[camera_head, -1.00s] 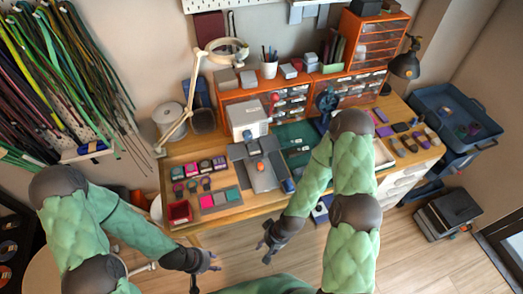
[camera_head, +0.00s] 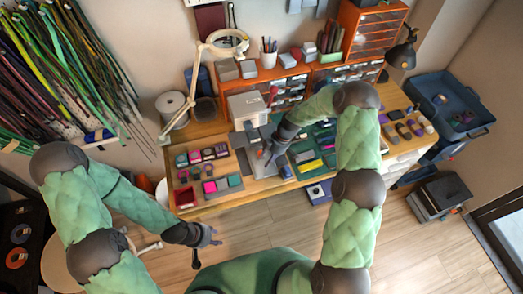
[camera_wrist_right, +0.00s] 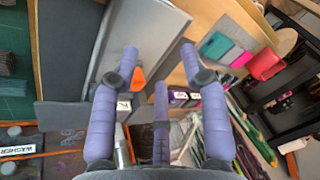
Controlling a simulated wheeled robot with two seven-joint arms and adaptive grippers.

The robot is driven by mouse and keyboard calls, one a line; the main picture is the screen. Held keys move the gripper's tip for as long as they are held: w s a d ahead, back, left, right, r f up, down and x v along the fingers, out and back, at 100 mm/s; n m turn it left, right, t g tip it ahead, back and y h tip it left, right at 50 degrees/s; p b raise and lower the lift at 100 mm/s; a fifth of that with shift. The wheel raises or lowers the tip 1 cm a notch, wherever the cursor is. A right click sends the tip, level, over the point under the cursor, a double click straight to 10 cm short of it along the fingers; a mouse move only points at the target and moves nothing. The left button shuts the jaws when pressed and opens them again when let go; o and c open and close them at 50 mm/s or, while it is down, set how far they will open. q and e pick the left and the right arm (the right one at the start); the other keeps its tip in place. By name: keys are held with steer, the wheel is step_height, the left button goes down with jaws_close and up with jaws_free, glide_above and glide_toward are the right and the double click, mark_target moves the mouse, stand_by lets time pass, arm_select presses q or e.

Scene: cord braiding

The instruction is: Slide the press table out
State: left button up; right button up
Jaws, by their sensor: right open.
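The press (camera_head: 247,106) is a pale box standing at the back of the workbench. Its press table appears to be the light grey plate (camera_head: 264,169) in front of it, on a darker base. The plate also shows in the right wrist view (camera_wrist_right: 150,38), with an orange part (camera_wrist_right: 137,78) beside my fingers. My right gripper (camera_head: 270,152) is over the plate. Its fingers (camera_wrist_right: 158,60) are spread apart with nothing between them; contact with the plate cannot be told. My left gripper (camera_head: 210,236) hangs in front of the bench, away from the press; its finger opening is unclear.
Colour swatches (camera_head: 222,184) and a red tray (camera_head: 184,197) lie left of the plate. A green mat (camera_head: 314,160) with tools lies to its right. A magnifier lamp (camera_head: 226,45) and orange drawers (camera_head: 372,40) stand behind.

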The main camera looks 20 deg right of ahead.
mark_target(256, 143)
steer(key=w+d+r+n, duration=0.3)
steer(key=w+r+n, duration=0.2)
steer(key=w+r, duration=0.15)
steer(key=x, duration=1)
steer(key=shift+a+f, duration=0.25)
steer(key=shift+a, duration=0.15)
